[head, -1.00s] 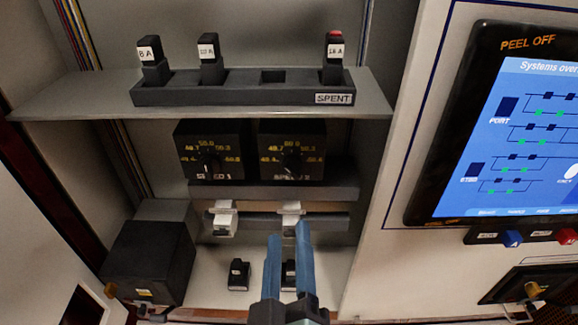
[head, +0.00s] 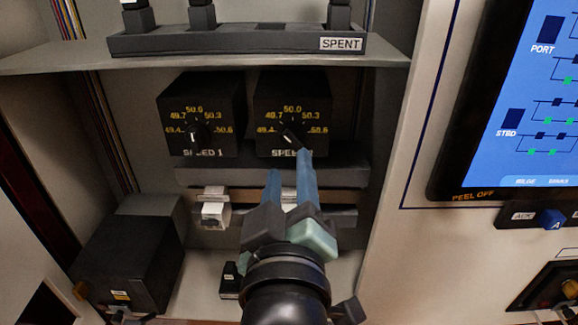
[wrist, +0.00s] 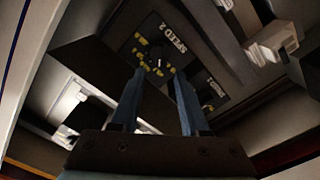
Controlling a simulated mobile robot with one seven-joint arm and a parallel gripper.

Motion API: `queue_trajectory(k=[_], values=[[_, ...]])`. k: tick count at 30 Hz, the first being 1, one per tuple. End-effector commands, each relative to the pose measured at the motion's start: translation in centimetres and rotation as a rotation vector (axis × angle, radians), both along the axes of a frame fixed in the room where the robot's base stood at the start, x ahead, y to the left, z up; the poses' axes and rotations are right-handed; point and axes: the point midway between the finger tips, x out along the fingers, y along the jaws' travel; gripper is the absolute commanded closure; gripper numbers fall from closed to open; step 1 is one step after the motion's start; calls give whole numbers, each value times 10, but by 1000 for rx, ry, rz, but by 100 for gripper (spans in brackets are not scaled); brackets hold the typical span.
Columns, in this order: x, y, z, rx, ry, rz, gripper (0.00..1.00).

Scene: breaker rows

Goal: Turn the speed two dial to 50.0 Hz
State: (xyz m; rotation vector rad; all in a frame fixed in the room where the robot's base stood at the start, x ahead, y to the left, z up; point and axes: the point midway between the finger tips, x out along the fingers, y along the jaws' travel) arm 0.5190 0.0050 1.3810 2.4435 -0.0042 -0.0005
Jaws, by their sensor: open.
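The speed two dial is a black box (head: 262,95) with yellow numbers around a dark knob (head: 292,135), on the right of the pair under the shelf. The knob's white pointer mark looks slanted to the upper left, on the 49.4 to 49.7 side, though it is small. My gripper (head: 289,164) is open and empty, its blue fingers pointing up just below the knob. One fingertip overlaps the label in the head view. In the wrist view the knob (wrist: 156,61) lies ahead, between and beyond the fingertips; contact cannot be told.
The speed one dial box (head: 170,105) stands close on the left. A dark ledge (head: 215,176) and a rail with a white switch (head: 215,214) lie below. The shelf (head: 75,58) with the SPENT rack (head: 150,43) is above. A cabinet wall (head: 388,150) bounds the right.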

Motion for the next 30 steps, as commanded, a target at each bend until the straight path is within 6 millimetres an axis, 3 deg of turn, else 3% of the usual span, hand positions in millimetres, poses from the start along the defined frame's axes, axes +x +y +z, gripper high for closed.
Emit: queue_trajectory(k=[9, 18, 30], values=[[11, 0, -3, 1, -5, 3, 55], [54, 0, 3, -1, 2, 4, 55], [63, 0, 1, -1, 0, 3, 55]])
